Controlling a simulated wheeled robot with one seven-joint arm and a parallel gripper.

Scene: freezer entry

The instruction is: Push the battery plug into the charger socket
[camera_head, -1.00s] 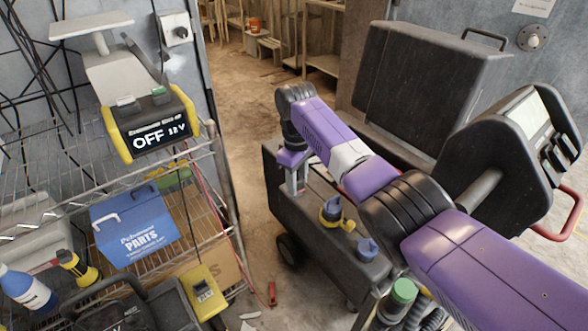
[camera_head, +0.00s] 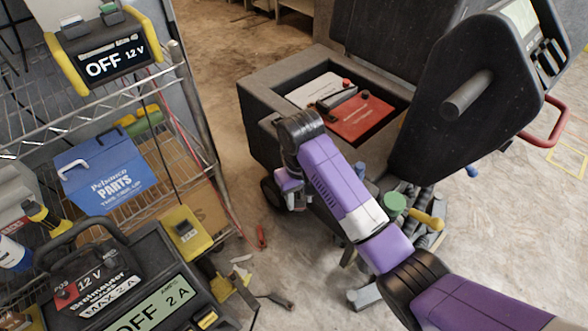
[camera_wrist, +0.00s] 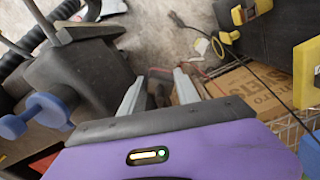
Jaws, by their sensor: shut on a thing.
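My gripper (camera_head: 294,203) hangs beside the dark vehicle's battery compartment. In the wrist view, its grey fingers (camera_wrist: 158,85) have a small dark piece (camera_wrist: 160,97) between them; I cannot tell whether it is the battery plug. A charger (camera_head: 140,300) with an "OFF 2 A" display stands at the lower left, left of my gripper. A yellow box (camera_head: 185,237) with a small dark fitting sits beside it; I cannot tell whether this is the socket. Another charger (camera_head: 108,58), reading "OFF 12 V", is on the upper shelf. A red-topped battery (camera_head: 362,118) lies in the vehicle.
A wire shelf (camera_head: 175,92) with a blue parts case (camera_head: 100,173) stands at the left. The vehicle's steering head (camera_head: 440,130) rises at the right.

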